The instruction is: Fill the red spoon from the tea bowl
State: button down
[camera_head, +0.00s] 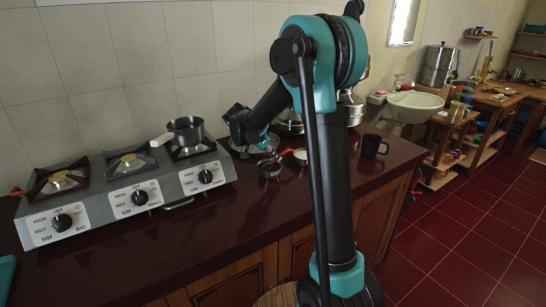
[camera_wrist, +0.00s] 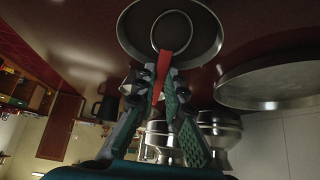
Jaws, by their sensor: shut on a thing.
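My gripper (camera_wrist: 165,78) is shut on the red handle of the red spoon (camera_wrist: 165,66). The spoon's round head overlaps a wide dark bowl with a pale rim, likely the tea bowl (camera_wrist: 128,35), in the wrist view. I cannot tell whether the head touches the bowl's contents or holds any tea. In the head view my gripper (camera_head: 272,151) points down just above the small dark bowl (camera_head: 270,170) on the dark red counter (camera_head: 235,215). The spoon is too small to make out clearly there.
A three-burner stove (camera_head: 131,194) stands left, with a saucepan (camera_head: 186,131) on its right burner. A small pale round dish (camera_head: 301,157) is right of the bowl. A black mug (camera_head: 372,146) stands farther right. Metal pots (camera_head: 351,106) stand behind. The front counter is clear.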

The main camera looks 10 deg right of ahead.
aim_at(282, 154)
jog(key=shift+w+d+r+g+y, duration=0.15)
jog(key=shift+d+r+g+y, duration=0.35)
jog(key=shift+y, duration=0.5)
jog(key=shift+r, duration=0.2)
jog(key=shift+w+d+r+y, duration=0.1)
jog(key=shift+r+y, duration=0.2)
jog(key=shift+r, duration=0.7)
jog(key=shift+h, duration=0.7)
